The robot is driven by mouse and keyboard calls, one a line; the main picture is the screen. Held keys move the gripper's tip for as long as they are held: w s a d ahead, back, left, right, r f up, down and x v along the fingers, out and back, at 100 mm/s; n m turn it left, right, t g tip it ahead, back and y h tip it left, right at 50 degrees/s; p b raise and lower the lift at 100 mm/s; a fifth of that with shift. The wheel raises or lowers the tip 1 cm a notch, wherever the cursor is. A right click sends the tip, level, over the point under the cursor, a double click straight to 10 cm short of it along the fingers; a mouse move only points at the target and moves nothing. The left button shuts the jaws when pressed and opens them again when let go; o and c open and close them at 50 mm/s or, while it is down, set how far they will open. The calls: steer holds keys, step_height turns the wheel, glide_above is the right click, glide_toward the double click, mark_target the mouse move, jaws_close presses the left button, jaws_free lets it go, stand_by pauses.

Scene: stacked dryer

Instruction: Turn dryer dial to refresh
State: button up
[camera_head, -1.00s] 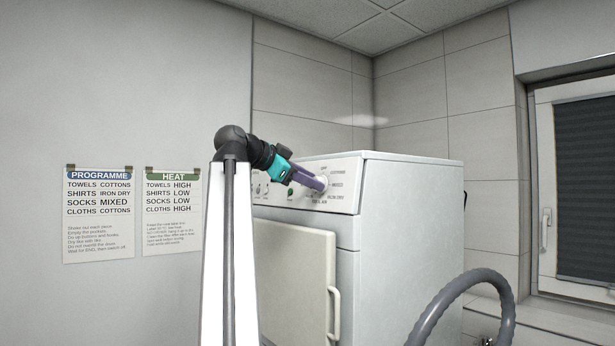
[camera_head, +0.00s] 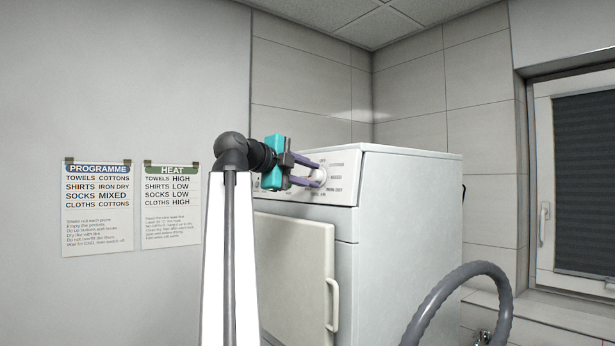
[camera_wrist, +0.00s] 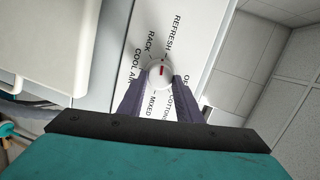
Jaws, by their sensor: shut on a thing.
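The dryer's white round dial (camera_head: 318,175) sits on the control panel at the top of the white dryer (camera_head: 400,240). In the wrist view the dial (camera_wrist: 158,66) has a red mark on its face. Printed labels ring it: REFRESH is above right, RACK above left, COOL AIR left, MIXED below, COTTONS right. Which label the red mark points to is hard to tell. My gripper (camera_head: 312,171), with purple fingers and a teal body, is shut on the dial. In the wrist view my gripper (camera_wrist: 160,80) has one finger on each side of it.
The dryer's door handle (camera_head: 333,305) sticks out below the panel. A grey hose (camera_head: 455,295) curves at the lower right. PROGRAMME (camera_head: 97,205) and HEAT (camera_head: 172,203) sheets hang on the left wall. A window (camera_head: 575,180) is at the right.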

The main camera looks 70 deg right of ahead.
steer(key=shift+w+f+m, duration=0.1)
steer(key=shift+f+m, duration=0.1)
steer(key=shift+m, duration=0.6)
steer(key=shift+r, duration=0.1)
steer(key=o, duration=1)
steer(key=shift+d, duration=0.25)
steer(key=shift+o, duration=0.2)
steer(key=shift+a, duration=0.1)
